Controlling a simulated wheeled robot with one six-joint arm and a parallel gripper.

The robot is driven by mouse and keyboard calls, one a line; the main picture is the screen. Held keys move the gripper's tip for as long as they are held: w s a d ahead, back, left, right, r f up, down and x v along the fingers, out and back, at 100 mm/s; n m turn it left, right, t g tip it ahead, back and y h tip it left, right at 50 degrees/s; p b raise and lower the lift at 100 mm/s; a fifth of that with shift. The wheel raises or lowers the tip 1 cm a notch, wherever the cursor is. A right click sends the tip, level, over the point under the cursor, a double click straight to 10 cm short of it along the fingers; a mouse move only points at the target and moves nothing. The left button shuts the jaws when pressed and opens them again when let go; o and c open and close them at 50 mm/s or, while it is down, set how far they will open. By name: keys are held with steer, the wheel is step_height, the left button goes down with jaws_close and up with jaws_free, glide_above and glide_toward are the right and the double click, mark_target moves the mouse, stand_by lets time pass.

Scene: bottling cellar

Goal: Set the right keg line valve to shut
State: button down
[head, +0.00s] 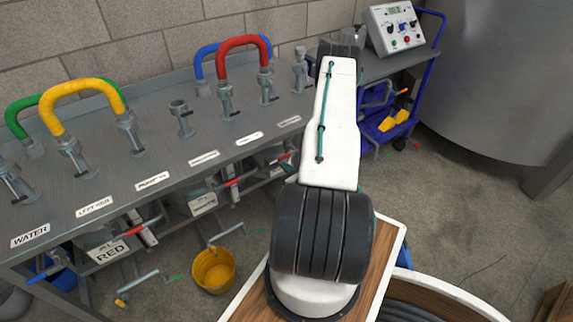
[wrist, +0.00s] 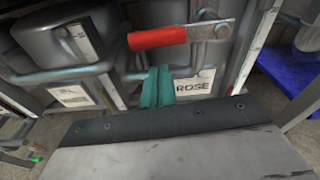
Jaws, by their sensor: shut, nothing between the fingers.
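In the wrist view a valve lever with a red grip (wrist: 158,38) lies nearly level, its bare metal end at a pivot (wrist: 222,30) on the right. A ROSE label (wrist: 195,82) is below it. My gripper (wrist: 155,82) has its teal fingers shut and empty, just below the red grip in the picture; whether they touch it I cannot tell. In the head view my arm hides the gripper. A red lever (head: 284,157) shows under the bench edge, left of my arm, and another red lever (head: 232,183) is farther left.
The steel bench (head: 165,150) carries coloured hoses (head: 245,40) and upright fittings. Tanks labelled RED (head: 110,254) and WHITE (head: 204,204) sit below it. A yellow bucket (head: 213,270) is on the floor. A blue cart (head: 375,125) stands right of the bench.

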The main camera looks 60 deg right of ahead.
steer(key=f+v, duration=0.1)
steer(key=v, duration=0.8)
steer(key=shift+s, duration=0.4)
steer(key=shift+f, duration=0.1)
